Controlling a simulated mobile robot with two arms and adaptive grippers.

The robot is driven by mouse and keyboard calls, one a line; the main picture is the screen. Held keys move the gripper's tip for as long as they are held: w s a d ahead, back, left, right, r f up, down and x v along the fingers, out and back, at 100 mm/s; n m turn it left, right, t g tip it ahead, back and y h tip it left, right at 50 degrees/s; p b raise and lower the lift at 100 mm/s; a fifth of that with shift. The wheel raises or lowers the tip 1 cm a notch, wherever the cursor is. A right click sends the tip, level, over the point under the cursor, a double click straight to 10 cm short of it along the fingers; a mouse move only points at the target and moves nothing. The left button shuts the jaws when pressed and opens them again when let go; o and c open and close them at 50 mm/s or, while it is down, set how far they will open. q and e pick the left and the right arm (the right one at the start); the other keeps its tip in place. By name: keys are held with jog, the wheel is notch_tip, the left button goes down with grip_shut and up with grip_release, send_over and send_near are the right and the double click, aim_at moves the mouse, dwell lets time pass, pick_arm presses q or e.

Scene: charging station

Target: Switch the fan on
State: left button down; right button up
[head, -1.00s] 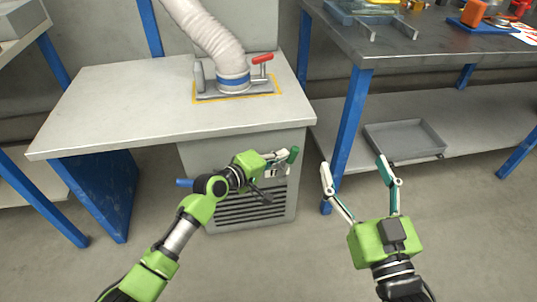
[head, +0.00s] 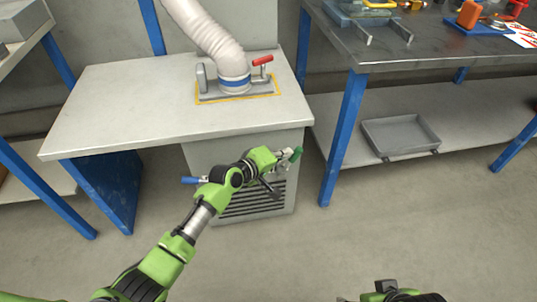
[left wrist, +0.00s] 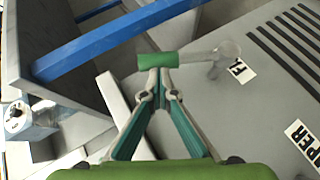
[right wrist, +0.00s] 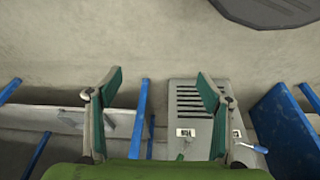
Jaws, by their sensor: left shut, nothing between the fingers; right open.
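The fan unit is a grey cabinet (head: 195,157) with a slatted vent, under the left bench. In the left wrist view a lever with a green grip (left wrist: 157,61) and a clear-grey shaft runs to a pivot beside a partly hidden label starting "F". My left gripper (left wrist: 159,72) is shut and empty, its fingertips right at the green grip; whether they touch it I cannot tell. The green grip also shows in the head view (head: 296,154), beyond the left gripper (head: 284,156). My right gripper (right wrist: 160,74) is open and empty, facing the cabinet from a distance.
A blue-handled lever (head: 190,181) sticks out at the cabinet's left. A white hose (head: 208,32) and red-handled lever (head: 262,60) stand on the bench (head: 120,105). A dark table (head: 440,45) with a grey tray (head: 400,135) below is at right. Floor in front is clear.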

aim_at(298, 155)
pick_arm(q)
jog(key=d+p, duration=0.1)
jog(key=p, duration=0.1)
jog(key=d+y+p, duration=0.1)
jog(key=p, duration=0.2)
jog(key=shift+w+d+f+m+g+y, duration=0.2)
jog(key=shift+w+d+m+g+y, duration=0.1)
jog(key=shift+w+d+m+g, duration=0.1)
jog(key=shift+w+d+f+p, duration=0.1)
jog(key=shift+d+f+p, duration=0.2)
jog(key=shift+d, duration=0.15)
jog(key=shift+w+d+f, duration=0.1)
jog(key=shift+d+f, duration=0.05)
jog(key=shift+d, duration=0.2)
jog(key=shift+w+d+f, duration=0.2)
jog(key=shift+d+f, duration=0.2)
jog(key=shift+d, duration=0.15)
pick_arm(e)
jog(key=s+x, duration=0.2)
jog(key=x, duration=0.9)
jog(key=shift+f+g, duration=0.4)
jog(key=shift+f, duration=0.1)
jog(key=shift+s+d+r, duration=0.1)
jog(key=shift+s+r, duration=0.05)
jog(key=shift+r, duration=0.05)
